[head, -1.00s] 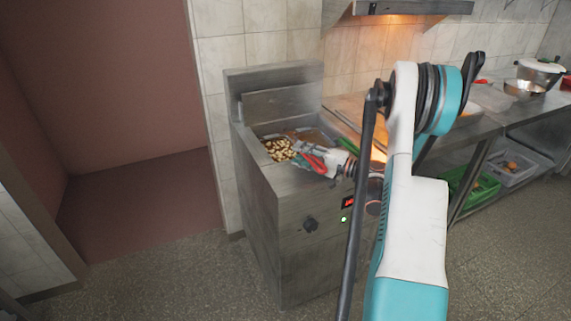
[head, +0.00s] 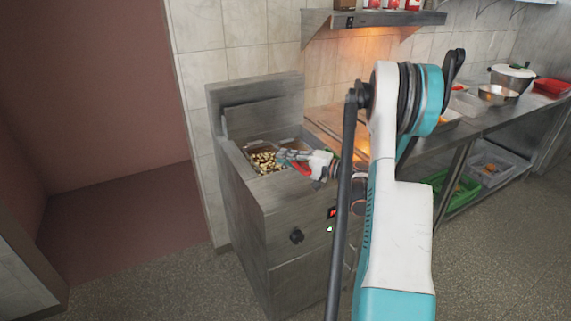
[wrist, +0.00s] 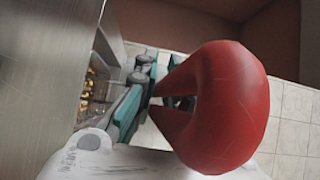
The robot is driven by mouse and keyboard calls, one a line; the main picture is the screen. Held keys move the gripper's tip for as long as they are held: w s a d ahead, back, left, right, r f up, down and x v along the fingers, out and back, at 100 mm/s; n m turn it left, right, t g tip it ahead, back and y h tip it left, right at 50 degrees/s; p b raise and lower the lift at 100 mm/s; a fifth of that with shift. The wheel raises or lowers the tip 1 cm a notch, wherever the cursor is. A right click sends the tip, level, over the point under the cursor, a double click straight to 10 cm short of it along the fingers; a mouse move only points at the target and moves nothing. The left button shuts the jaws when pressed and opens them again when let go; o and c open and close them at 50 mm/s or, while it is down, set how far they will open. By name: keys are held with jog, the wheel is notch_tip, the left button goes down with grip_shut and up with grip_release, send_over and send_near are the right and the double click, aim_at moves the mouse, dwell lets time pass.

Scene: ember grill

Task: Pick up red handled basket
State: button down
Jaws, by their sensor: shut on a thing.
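The red handle (wrist: 235,100) looms large and close in the wrist view. It shows small in the head view (head: 303,168), at my gripper. The basket of pale, browned food pieces (head: 262,163) sits in the fryer well in the head view, left of my gripper. Part of the food shows at the left of the wrist view. My gripper (head: 290,158) is over the fryer's top, shut on the red handle. Its teal and grey fingers (wrist: 140,95) show in the wrist view, partly behind the handle, which hides the exact contact.
The steel fryer (head: 255,205) has a raised back panel and a front knob. A counter with a pot (head: 512,76) and bowl runs right. A green crate (head: 450,188) is below it. A shelf (head: 385,18) hangs above. Open floor lies at front left.

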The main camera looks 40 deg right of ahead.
notch_tip(320, 180, up, 16)
jog(key=p, duration=0.4)
jog(key=shift+r+p, duration=0.15)
jog(key=shift+p, duration=0.25)
jog(key=shift+r, duration=0.15)
jog(key=shift+r+p, duration=1.4)
jog(key=shift+r, duration=0.85)
